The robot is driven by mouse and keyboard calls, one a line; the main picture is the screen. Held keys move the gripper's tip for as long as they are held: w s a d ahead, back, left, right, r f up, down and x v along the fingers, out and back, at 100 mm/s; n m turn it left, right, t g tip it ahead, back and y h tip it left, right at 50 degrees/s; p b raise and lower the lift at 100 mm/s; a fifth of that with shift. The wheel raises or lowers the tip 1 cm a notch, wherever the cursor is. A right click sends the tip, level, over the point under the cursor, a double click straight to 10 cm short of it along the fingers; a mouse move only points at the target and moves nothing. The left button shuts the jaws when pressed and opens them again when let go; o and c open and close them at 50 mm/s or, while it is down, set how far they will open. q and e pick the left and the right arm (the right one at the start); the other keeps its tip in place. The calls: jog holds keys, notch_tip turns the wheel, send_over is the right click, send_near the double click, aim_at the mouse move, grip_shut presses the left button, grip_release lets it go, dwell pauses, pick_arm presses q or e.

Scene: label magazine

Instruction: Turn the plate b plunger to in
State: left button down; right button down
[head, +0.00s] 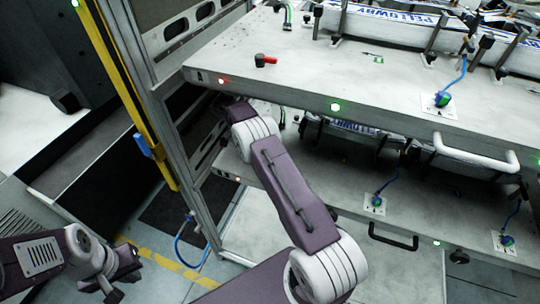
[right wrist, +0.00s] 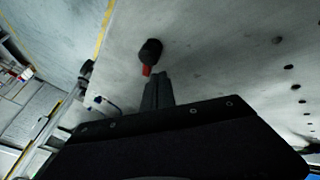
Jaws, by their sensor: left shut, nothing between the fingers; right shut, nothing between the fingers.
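In the right wrist view a plunger with a black round knob and a short red part (right wrist: 150,52) stands on a pale plate (right wrist: 215,60). My right gripper (right wrist: 160,76) is shut and empty, its tips just below the red part; I cannot tell whether they touch. In the head view my right arm reaches under the upper shelf, which hides the gripper. No letter marking the plates is readable. My left gripper (head: 122,268) is shut and empty at lower left.
The lower shelf (head: 345,190) has little height below the upper one, with dark-framed units between. A metal upright (head: 160,120) and a yellow post (head: 125,90) stand left of the shelves.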

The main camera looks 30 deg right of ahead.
jog(key=shift+s+a, duration=0.3)
jog(key=shift+s, duration=0.45)
jog(key=shift+w, duration=0.1)
